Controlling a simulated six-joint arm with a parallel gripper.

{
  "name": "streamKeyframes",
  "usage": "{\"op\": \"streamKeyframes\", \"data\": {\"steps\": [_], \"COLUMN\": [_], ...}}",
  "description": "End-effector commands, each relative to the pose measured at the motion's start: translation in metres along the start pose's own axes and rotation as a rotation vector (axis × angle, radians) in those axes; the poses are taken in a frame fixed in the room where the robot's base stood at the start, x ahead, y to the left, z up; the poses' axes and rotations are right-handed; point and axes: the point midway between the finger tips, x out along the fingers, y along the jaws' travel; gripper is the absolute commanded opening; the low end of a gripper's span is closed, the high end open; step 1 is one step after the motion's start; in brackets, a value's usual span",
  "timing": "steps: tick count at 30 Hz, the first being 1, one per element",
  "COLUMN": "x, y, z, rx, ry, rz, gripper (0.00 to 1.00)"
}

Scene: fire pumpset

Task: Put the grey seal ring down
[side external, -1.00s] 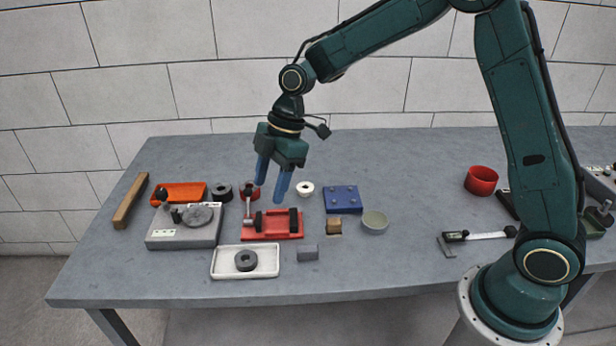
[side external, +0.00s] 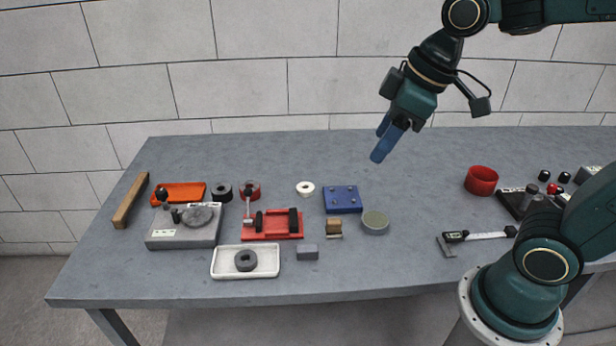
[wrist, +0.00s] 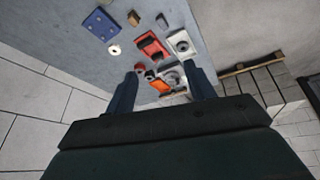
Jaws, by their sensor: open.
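A dark grey ring (side external: 246,260) lies flat in the white tray (side external: 217,263) near the table's front edge. A second dark grey ring (side external: 222,193) stands at the back beside the orange tray; I cannot tell which of the two is the task's seal ring. My gripper (side external: 381,152) is high above the back of the table, up and right of the blue plate, well away from both rings. In the wrist view my gripper (wrist: 163,82) has its two fingers wide apart, with nothing between them.
The back middle table is clear.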

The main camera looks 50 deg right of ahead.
Motion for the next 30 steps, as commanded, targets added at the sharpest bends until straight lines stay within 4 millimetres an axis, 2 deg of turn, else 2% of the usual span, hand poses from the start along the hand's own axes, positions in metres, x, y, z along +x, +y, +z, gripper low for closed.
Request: {"op": "streamKeyframes", "data": {"steps": [6, 13, 18, 30], "x": [-0.021, -0.029, -0.030, -0.030], "y": [-0.005, -0.010, -0.011, -0.011], "z": [0.045, 0.080, 0.089, 0.090], "rx": [0.200, 0.362, 0.411, 0.415], "ry": [0.043, 0.077, 0.089, 0.089], "rz": [0.064, 0.105, 0.116, 0.116], "gripper": [0.54, 0.54, 0.54, 0.54]}}
